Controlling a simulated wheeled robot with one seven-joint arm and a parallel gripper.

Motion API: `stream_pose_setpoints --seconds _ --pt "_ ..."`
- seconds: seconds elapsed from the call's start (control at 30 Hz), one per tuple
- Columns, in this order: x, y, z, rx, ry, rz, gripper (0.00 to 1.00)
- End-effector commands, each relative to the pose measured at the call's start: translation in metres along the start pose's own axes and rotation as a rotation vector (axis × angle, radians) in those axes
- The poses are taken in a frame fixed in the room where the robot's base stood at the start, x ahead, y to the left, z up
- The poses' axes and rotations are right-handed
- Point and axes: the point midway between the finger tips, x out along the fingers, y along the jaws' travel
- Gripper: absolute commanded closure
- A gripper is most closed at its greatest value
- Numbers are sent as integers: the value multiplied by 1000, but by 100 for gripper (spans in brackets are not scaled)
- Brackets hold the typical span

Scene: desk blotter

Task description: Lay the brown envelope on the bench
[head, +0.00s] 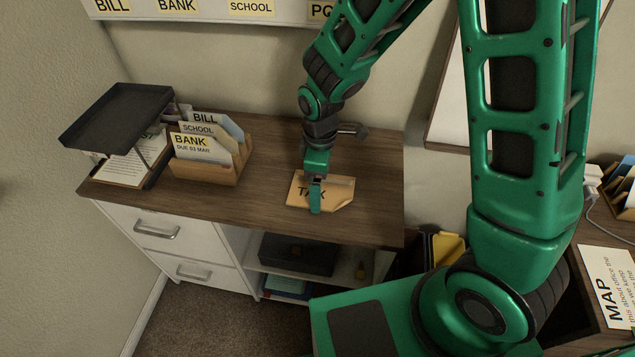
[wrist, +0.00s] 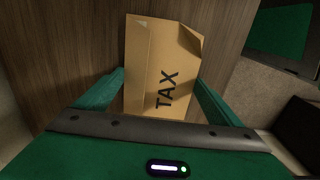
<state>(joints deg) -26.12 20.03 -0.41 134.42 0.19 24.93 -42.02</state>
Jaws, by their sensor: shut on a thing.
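The brown envelope (head: 338,191), marked TAX, is at the right part of the wooden bench top (head: 262,207) in the head view. One corner of it is folded. My gripper (head: 315,196) is over the envelope and shut on it, pointing down. In the wrist view the envelope (wrist: 160,65) lies between the two green fingers (wrist: 160,92), its face with the word TAX in sight. The envelope is at or just above the bench; I cannot tell whether it touches the wood.
A wooden sorter (head: 213,165) with BILL, SCHOOL and BANK cards stands left on the bench. A black tray rack (head: 118,118) with papers is at the far left. Bare wood lies between sorter and envelope. A MAP sheet (head: 607,285) is at the right.

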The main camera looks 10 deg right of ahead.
Motion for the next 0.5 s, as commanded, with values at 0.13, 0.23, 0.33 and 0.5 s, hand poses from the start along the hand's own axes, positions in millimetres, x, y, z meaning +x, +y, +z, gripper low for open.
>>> stream_pose_setpoints --seconds 0.13,0.23,0.33,0.5 --pt "2 0 0 0 1 1 24" --pt "2 0 0 0 1 1 24" --pt "3 0 0 0 0 1 24" --pt "5 0 0 0 0 0 0"
